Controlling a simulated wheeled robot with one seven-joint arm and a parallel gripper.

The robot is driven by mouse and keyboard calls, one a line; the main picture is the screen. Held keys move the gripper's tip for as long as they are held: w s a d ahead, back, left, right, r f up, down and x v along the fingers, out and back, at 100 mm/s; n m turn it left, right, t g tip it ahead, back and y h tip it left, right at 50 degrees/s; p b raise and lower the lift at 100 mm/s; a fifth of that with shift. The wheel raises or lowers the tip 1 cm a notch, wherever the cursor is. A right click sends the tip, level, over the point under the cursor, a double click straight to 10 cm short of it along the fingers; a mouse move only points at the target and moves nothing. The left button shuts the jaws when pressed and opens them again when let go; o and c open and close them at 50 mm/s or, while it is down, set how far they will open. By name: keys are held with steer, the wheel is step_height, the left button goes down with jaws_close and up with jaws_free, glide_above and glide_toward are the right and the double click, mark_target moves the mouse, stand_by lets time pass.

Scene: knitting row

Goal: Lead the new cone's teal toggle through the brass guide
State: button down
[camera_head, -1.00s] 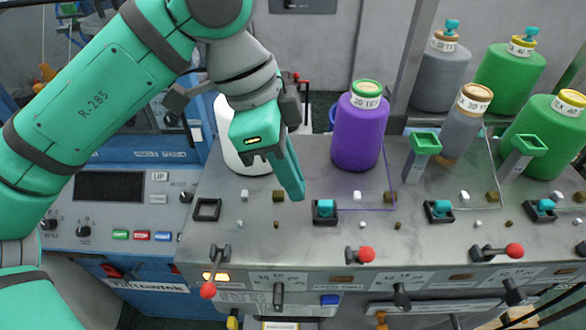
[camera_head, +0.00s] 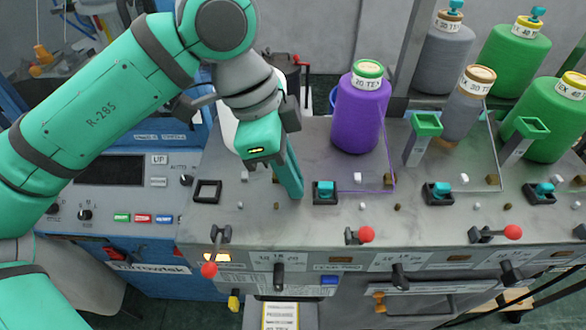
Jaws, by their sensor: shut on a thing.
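My gripper (camera_head: 296,192) points down over the steel deck, its teal fingers closed, just left of a seated teal toggle. The teal toggle it is shut on cannot be told apart from the fingers. The new cone, white (camera_head: 227,122), stands behind my gripper and is mostly hidden by it. The brass guide (camera_head: 276,180), a small block on the deck, is close to the left of my fingertips. I cannot make out the white cone's thread or whether it passes the guide.
A purple cone (camera_head: 360,115) stands right, its thread running by another brass guide (camera_head: 388,181). A teal toggle (camera_head: 325,188) sits in a black holder beside my fingers. An empty black square frame (camera_head: 207,191) lies left. Green-topped posts (camera_head: 425,125) and red-knobbed levers (camera_head: 365,234) stand up nearby.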

steer(key=shift+a, duration=2.85)
